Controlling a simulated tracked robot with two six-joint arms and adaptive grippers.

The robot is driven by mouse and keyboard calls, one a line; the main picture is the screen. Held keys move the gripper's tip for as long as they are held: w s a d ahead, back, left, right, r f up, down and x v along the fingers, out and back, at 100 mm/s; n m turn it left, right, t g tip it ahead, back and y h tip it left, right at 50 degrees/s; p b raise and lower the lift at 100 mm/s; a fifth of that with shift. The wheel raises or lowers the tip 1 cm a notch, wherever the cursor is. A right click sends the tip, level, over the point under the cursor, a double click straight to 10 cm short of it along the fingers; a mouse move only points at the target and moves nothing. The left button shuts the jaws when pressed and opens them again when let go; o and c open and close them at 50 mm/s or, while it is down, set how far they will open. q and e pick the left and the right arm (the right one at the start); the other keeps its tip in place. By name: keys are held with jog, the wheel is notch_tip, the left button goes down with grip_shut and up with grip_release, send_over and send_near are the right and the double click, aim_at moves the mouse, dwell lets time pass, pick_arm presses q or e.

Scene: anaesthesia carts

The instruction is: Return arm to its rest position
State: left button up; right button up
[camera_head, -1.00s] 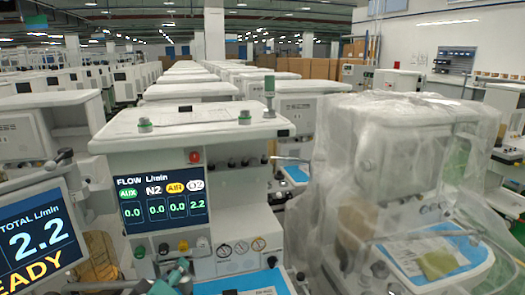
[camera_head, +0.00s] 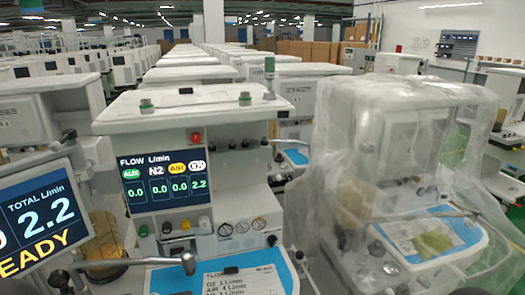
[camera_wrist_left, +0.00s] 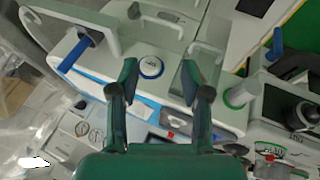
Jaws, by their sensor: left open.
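The anaesthesia cart (camera_head: 190,108) stands upright in the middle of the head view. Its flow screen (camera_head: 163,180) reads 0.0 for AUX, N2 and AIR, and 2.2 for O2. I cannot make out either gripper in the head view.
A second screen (camera_head: 38,220) at the left shows TOTAL 2.2 and READY. A plastic-wrapped cart (camera_head: 390,150) stands close on the right. A printed card (camera_head: 240,282) lies on the blue-edged worktop. A grey bar (camera_head: 150,261) crosses the front.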

pick_arm(q)
jog(key=s+d+f+m+g+h, duration=0.1)
jog(key=s+f+g, duration=0.2)
jog(key=s+f, duration=0.3)
jog(key=s+d+f+m+g, duration=0.1)
jog(key=s+d+f+g, duration=0.15)
jog(key=s, duration=0.45)
notch_tip(320, 180, down, 11)
jog(key=b, duration=1)
jog(key=shift+s+a, duration=0.15)
jog(key=shift+a, duration=0.3)
jog(key=shift+t, duration=0.25)
jog(key=shift+c, duration=0.6)
